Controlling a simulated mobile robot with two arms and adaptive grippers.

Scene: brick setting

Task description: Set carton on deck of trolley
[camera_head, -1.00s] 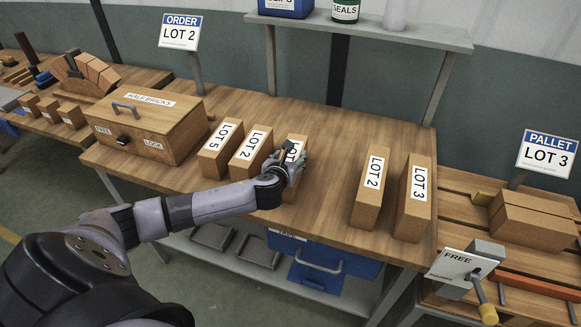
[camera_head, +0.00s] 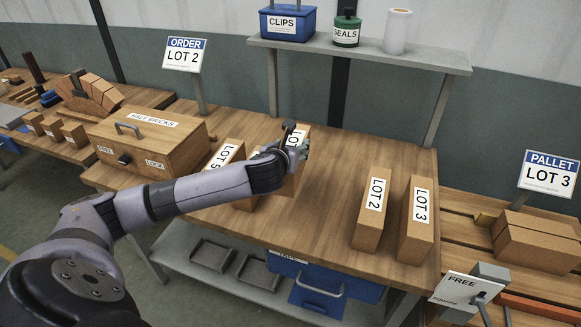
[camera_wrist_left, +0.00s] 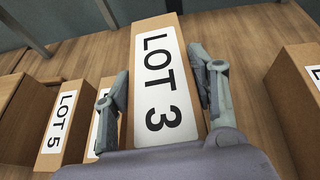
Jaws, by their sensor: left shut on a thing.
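My left gripper (camera_head: 290,150) is shut on a brown carton (camera_head: 302,129) and holds it over the workbench. In the left wrist view the fingers (camera_wrist_left: 160,92) flank the carton (camera_wrist_left: 155,30), whose white label reads LOT 3. In the head view the gripper and wrist cover part of this label. A LOT 5 carton (camera_head: 224,155) stands to the left, with another carton mostly hidden behind my arm. A LOT 2 carton (camera_head: 366,235) and a second LOT 3 carton (camera_head: 415,245) stand to the right. My right gripper and a trolley are not in view.
The workbench (camera_head: 325,190) is bare between the held carton and the right pair. A HALF BRICKS box (camera_head: 180,155) stands at left. The ORDER sign reads LOT 2 (camera_head: 184,55); the PALLET sign reads LOT 3 (camera_head: 548,175). A shelf (camera_head: 350,55) spans the back.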

